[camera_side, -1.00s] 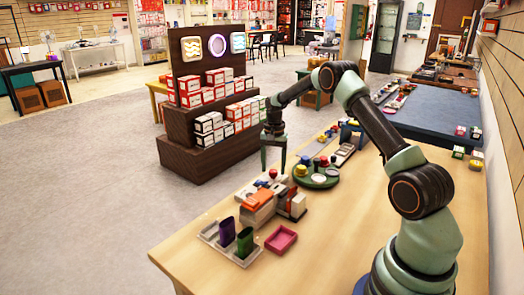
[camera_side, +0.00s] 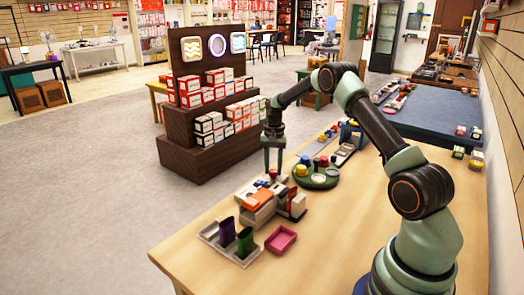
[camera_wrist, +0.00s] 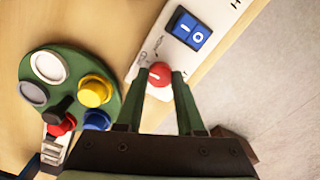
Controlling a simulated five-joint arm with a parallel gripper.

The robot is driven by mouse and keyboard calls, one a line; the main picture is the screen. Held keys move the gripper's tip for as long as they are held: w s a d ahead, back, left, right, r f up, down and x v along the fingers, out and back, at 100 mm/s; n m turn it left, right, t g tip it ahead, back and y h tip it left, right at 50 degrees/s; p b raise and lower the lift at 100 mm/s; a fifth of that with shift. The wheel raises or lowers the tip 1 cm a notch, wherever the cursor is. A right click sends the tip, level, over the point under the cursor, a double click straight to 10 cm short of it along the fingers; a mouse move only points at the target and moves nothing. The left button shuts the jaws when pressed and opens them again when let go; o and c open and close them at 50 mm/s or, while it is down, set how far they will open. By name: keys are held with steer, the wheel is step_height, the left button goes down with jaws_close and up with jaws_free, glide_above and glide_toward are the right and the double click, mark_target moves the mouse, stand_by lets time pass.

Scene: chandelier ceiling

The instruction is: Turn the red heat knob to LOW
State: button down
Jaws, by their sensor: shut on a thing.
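The red heat knob (camera_wrist: 159,74) sits on a white panel (camera_wrist: 150,57) in the wrist view. Small lettering stands beside the knob, too small and tilted to read, so its setting cannot be told. My gripper (camera_wrist: 162,76) has one green finger on each side of the knob and is shut on it. In the side view, my gripper (camera_side: 273,170) points straight down at the far end of the white and orange unit (camera_side: 259,199), with the red knob (camera_side: 273,173) low between its fingers. A blue rocker switch (camera_wrist: 189,28) marked I and O is on the same panel.
A round green plate (camera_side: 318,184) with several coloured knobs stands right beside the unit. A grey tray (camera_side: 214,237) with purple and green cups and a pink dish (camera_side: 281,239) are nearer the front. Bare wood table (camera_side: 350,230) lies to the right.

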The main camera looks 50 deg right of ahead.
mark_target(273, 171)
steer(key=n, duration=0.3)
steer(key=shift+n, duration=0.4)
steer(key=n, duration=0.4)
stand_by(0.3)
steer(key=c, duration=0.5)
jaws_free()
step_height(273, 171, up, 12)
steer(key=shift+r, duration=0.1)
